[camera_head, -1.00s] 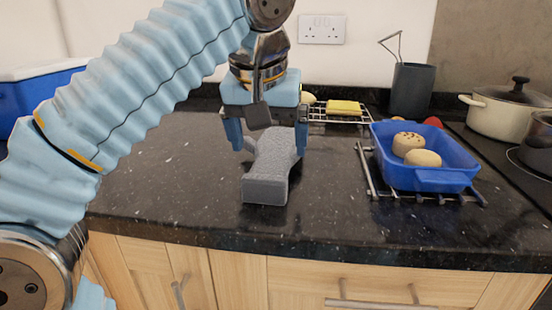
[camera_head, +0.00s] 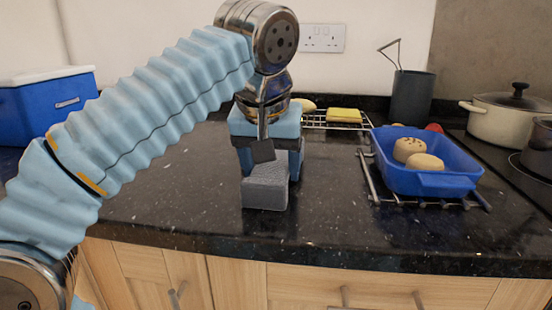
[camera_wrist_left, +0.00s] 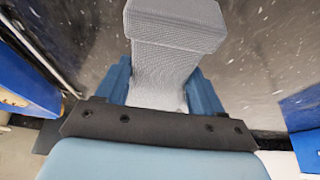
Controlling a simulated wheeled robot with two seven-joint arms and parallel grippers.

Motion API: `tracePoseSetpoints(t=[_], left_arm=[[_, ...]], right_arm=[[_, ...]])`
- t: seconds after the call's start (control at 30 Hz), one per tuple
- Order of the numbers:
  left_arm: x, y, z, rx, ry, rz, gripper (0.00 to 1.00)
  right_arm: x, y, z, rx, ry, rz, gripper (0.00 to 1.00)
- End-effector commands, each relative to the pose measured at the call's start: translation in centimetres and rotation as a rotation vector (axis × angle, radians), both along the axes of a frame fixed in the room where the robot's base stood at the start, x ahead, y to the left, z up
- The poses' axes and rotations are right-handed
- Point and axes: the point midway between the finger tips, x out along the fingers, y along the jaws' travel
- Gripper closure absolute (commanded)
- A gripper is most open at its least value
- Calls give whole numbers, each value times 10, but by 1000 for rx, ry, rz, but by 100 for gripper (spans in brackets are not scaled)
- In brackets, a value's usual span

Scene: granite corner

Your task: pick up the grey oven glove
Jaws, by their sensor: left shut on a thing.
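The grey oven glove (camera_head: 265,192) lies on the dark granite worktop, its blocky cuff end toward the front edge. My left gripper (camera_head: 270,165) is over its middle from above, with a blue finger on each side, shut on it. In the left wrist view the glove (camera_wrist_left: 175,40) runs up between the two blue fingers (camera_wrist_left: 160,90), which press on its narrower part. The glove's far part is hidden behind the gripper in the head view. I cannot tell any gap under the glove. My right gripper is not in view.
A blue dish (camera_head: 430,178) with two bread rolls stands on a metal rack (camera_head: 372,185) to the right. A yellow sponge (camera_head: 344,115) lies on a wire rack behind. A grey holder (camera_head: 411,97), a cream pot (camera_head: 508,118) and a blue cool box (camera_head: 45,108) stand farther off. The worktop front is clear.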

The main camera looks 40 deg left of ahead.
Motion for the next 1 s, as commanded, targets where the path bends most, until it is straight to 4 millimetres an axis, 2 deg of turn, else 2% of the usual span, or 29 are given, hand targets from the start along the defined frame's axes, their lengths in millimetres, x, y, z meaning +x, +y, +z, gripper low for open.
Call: tracePoseSetpoints(t=[0.27,0.37,0.5,0.83,0.93,1.0], left_arm=[[0,0,4,0,-1,0,69],[0,0,12,0,-1,0,69],[1,0,35,0,-2,-2,69],[-34,-39,99,0,-2,-5,69],[-50,-56,105,1,-3,-5,69],[-55,-60,108,1,-2,5,69]], right_arm=[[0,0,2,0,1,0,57],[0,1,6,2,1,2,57],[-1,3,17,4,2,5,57],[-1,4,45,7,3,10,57],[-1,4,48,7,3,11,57],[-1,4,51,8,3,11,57]])
